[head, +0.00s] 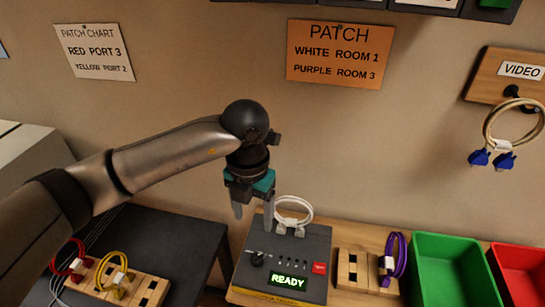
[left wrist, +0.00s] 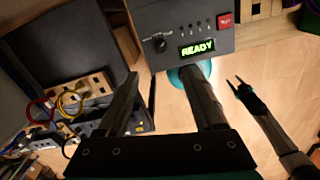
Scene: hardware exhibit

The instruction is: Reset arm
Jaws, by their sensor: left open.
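My left arm reaches in from the left in the head view. Its gripper (head: 254,208) points down above the dark console (head: 303,250), with its two fingers apart and nothing seen between them. The console's green display reads READY, and a red button sits beside it. A white cable (head: 294,207) loops up from the console's back, close to the right of the gripper. In the left wrist view, the left fingers (left wrist: 162,95) are spread in front of the console (left wrist: 175,30). My right gripper (left wrist: 238,86) shows there too, its fingers apart, empty over the floor.
A dark table (head: 160,240) at left has wooden blocks with red (head: 70,262) and yellow (head: 112,270) cables. A purple cable (head: 396,258), a green bin (head: 455,275) and a red bin (head: 520,272) are at right. A blue-plugged cable (head: 492,135) hangs under VIDEO. The wall carries paper signs (head: 340,53).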

